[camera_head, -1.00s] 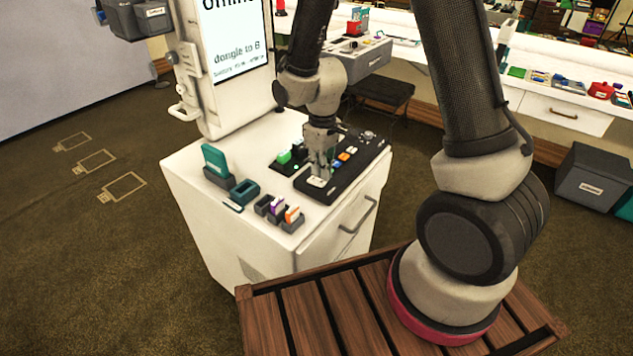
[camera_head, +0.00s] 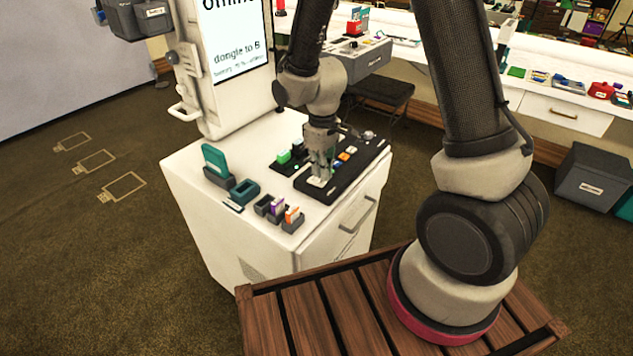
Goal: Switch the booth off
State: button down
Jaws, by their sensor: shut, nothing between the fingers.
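The booth is a white cabinet (camera_head: 190,187) with an upright screen (camera_head: 235,35) that reads "offline" in part and "dongle to B". A black control panel (camera_head: 350,172) lies on the cabinet top, with a white key (camera_head: 318,182) at its near left end and an orange button (camera_head: 344,156) further along. My gripper (camera_head: 321,176) is shut and empty, pointing down at the white key. I cannot tell whether the fingertips touch the key. The gripper hides part of the panel.
A teal block in a dark holder (camera_head: 216,163), an empty teal holder (camera_head: 245,190) and small holders with coloured pieces (camera_head: 282,212) stand left of the panel. A green piece (camera_head: 284,157) sits behind it. A black stool (camera_head: 385,90) stands behind the cabinet.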

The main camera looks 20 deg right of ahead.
aim_at(322, 182)
jog(key=shift+f, duration=1.15)
dwell(0.4)
jog(key=shift+r, duration=3.55)
jog(key=s+d+r+m+t, duration=0.2)
jog(key=s+d+r+m, duration=0.1)
jog(key=s+d+r, duration=0.4)
jog(key=s+d+r+m+t, duration=0.2)
jog(key=s+d+r+m, duration=0.2)
jog(key=s+d+r, duration=0.4)
jog(key=s+v, duration=0.1)
jog(key=v, duration=0.7)
